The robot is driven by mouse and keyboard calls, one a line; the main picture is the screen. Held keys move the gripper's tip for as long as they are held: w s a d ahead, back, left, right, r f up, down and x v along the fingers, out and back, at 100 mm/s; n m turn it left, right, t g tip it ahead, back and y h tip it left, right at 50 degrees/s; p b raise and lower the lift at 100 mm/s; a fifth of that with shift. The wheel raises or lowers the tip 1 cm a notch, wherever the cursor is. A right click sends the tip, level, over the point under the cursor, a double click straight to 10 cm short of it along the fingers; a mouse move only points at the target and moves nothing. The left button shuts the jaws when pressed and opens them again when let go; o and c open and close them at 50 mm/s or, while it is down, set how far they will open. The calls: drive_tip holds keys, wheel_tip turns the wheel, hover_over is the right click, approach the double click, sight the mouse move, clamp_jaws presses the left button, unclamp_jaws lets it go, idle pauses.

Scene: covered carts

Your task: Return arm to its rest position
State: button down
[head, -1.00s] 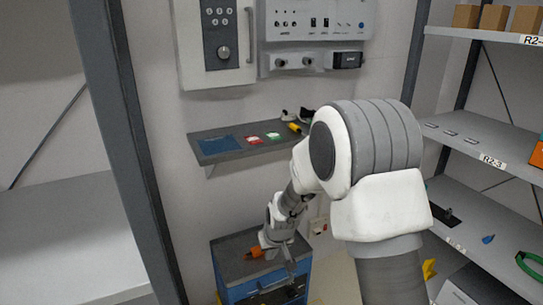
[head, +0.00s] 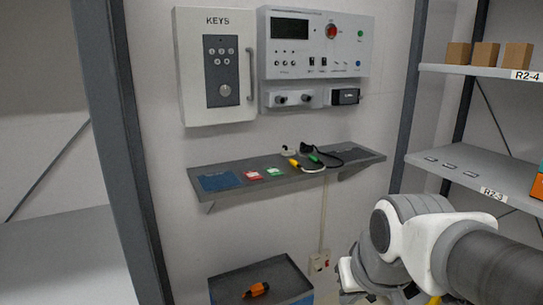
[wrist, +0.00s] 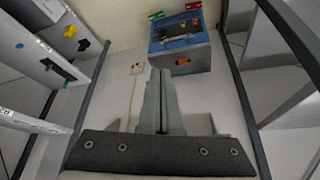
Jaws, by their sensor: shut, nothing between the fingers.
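My arm (head: 425,240) is folded low at the right of the head view, clear of the wall shelf and the cart. My gripper (wrist: 161,88) shows in the wrist view with its two fingers together and nothing between them. In the head view the gripper itself cannot be made out clearly at the bottom edge.
A blue cart (head: 290,280) with an orange-and-black item (head: 257,290) on top stands below the wall shelf (head: 228,197), which holds small cards and cables. A key cabinet (head: 187,60) and control panel (head: 345,62) hang above. Racks (head: 425,68) stand at right.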

drive_tip(key=s+d, duration=0.2)
drive_tip(key=s, duration=0.4)
wheel_tip(320, 180, up, 24)
drive_tip(key=p, duration=2.3)
drive_tip(key=shift+s+a+r+m+p, duration=0.15)
drive_tip(key=shift+s+m+p, duration=0.15)
drive_tip(key=shift+p, duration=0.05)
drive_tip(key=shift+a, duration=0.1)
drive_tip(key=shift+a, duration=0.15)
drive_tip(key=shift+w, duration=0.1)
